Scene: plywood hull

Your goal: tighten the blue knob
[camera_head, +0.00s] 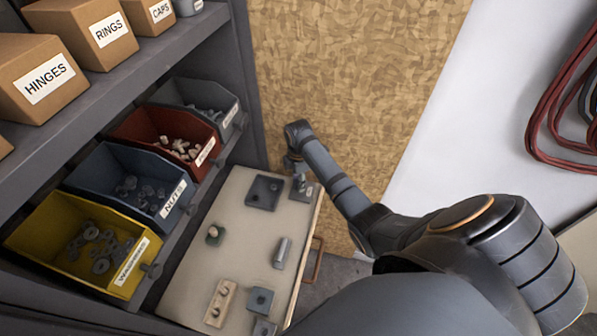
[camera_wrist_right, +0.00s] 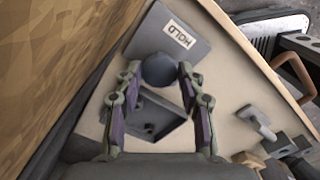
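The round blue-grey knob (camera_wrist_right: 158,70) sits on a grey plate (camera_wrist_right: 165,30) labelled HOLD. In the wrist view it lies between the fingertips of my right gripper (camera_wrist_right: 159,76), with narrow gaps on both sides, so the fingers look open around it, not clamped. In the head view my right gripper (camera_head: 296,165) is small and dark, above the plate (camera_head: 300,194) at the board's far right corner. The knob's underside and its fit to the plate are hidden. My left gripper is not in view.
A dark square tray (camera_wrist_right: 168,138) lies beside the plate on the pale board (camera_head: 240,257). Part bins (camera_head: 125,215) stand left; a plywood wall (camera_head: 350,60) rises behind.

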